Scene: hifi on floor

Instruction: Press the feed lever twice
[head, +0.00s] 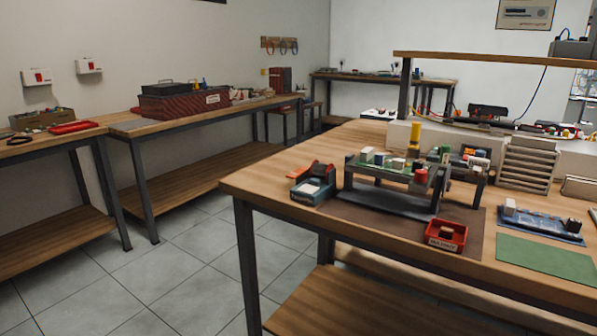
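A white patch shows on the device's front. My gripper is not in view, and no part of my arm shows.
Right of the device, a grey frame (347,178) holds a green board on a brown mat (380,219). A red bin (446,235) and a green mat (545,258) lie nearer the front edge. Tiled floor (190,260) is clear between this bench and the left benches (120,127).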

